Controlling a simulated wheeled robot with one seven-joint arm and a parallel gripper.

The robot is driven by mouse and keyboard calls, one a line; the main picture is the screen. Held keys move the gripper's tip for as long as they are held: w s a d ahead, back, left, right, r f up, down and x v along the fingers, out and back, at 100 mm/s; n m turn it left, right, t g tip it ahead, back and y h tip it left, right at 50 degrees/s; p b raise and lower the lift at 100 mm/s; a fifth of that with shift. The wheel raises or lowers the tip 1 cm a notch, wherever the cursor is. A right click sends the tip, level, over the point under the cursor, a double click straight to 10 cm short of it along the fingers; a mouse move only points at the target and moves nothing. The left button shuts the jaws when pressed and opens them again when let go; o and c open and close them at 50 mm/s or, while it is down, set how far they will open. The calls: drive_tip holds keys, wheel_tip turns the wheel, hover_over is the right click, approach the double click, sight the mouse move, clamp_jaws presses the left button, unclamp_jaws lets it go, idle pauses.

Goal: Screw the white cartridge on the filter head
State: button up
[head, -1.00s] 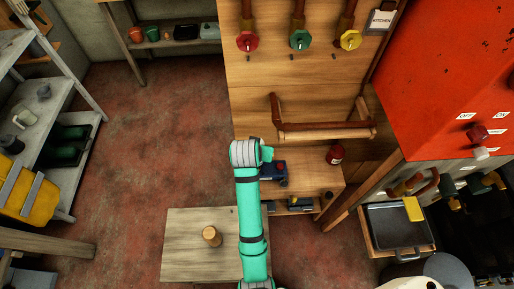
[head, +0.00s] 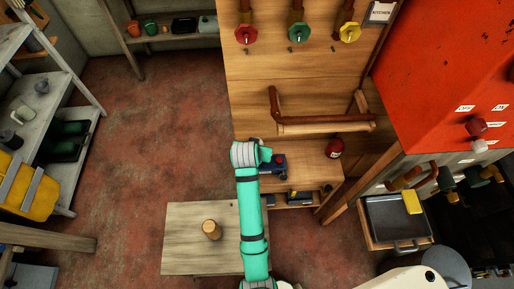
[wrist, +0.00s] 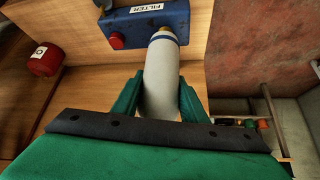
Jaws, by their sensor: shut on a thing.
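The white cartridge (wrist: 160,80), with a blue band near its top, stands between the fingers of my gripper (wrist: 160,98) in the wrist view. My gripper is shut on it. The blue filter head (wrist: 150,18), with a FILTER label and a red knob, is at the cartridge's far end. A brass-coloured neck shows at that end, right by the head; I cannot tell whether the threads are engaged. In the head view the filter head (head: 279,163) is just right of my arm's end, which hides the cartridge.
A red canister (head: 334,148) stands right of the filter head on the wooden bench. A low table (head: 185,240) with a wooden cylinder (head: 211,229) is left of my arm. A wooden rail (head: 325,128) juts out above the bench. Open red floor lies at left.

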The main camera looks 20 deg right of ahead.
drive_tip(key=shift+f, duration=0.7)
drive_tip(key=shift+f, duration=0.1)
clamp_jaws()
drive_tip(key=shift+a+f, duration=0.1)
drive_tip(key=shift+f, duration=0.4)
idle(0.8)
drive_tip(key=shift+m+g+h, duration=0.3)
drive_tip(key=shift+m+g, duration=0.1)
drive_tip(key=shift+m, duration=0.4)
drive_tip(key=shift+m+g+h, duration=0.3)
drive_tip(key=shift+m, duration=0.5)
drive_tip(key=shift+r, duration=0.1)
